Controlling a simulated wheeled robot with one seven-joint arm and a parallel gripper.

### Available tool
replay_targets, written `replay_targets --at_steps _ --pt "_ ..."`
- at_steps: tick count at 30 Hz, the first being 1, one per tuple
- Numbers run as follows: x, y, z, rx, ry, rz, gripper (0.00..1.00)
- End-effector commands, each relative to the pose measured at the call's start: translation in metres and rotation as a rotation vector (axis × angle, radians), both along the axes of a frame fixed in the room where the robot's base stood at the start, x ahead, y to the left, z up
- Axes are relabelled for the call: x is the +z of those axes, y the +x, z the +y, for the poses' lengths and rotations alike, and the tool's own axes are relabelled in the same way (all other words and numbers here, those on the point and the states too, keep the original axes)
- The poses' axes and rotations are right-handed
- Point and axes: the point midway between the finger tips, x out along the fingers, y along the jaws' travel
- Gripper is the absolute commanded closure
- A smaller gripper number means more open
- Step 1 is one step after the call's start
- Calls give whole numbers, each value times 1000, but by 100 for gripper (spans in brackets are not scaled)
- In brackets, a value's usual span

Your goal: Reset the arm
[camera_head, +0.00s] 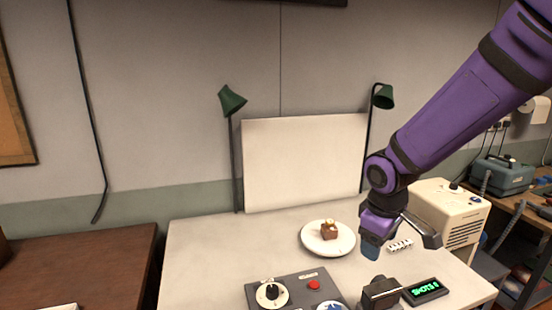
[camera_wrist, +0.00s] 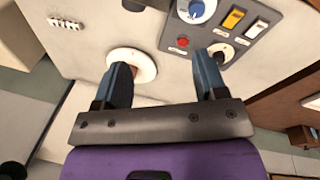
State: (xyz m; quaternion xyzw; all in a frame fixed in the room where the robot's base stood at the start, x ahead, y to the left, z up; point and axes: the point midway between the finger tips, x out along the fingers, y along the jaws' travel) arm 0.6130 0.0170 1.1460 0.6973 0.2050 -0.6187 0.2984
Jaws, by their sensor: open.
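My purple arm reaches in from the upper right in the head view. My gripper (camera_head: 374,244) hangs over the white table (camera_head: 200,260), just right of a white plate (camera_head: 314,248). A small brown cake piece (camera_head: 329,231) with a pale topping sits on the plate. In the wrist view my gripper (camera_wrist: 165,66) has its two blue fingers spread wide, with nothing between them. The plate (camera_wrist: 148,62) shows there behind the left finger, which hides most of the cake.
A grey control panel (camera_head: 300,288) with a knob and red button is at the table's front. Beside it are a dark camera-like device (camera_head: 381,292) and a green-lit display (camera_head: 423,291). A cream box (camera_head: 449,212) stands right. A white backdrop (camera_head: 305,160) and green lamps (camera_head: 232,101) stand behind.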

Motion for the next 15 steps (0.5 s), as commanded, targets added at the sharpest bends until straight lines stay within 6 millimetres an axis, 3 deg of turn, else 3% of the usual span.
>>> replay_targets --at_steps 1,6,15 --pt "15 -5 -7 -35 1 -27 35" --pt "57 -29 -27 -167 17 -88 35" --pt "117 -81 -57 -385 88 -194 35"
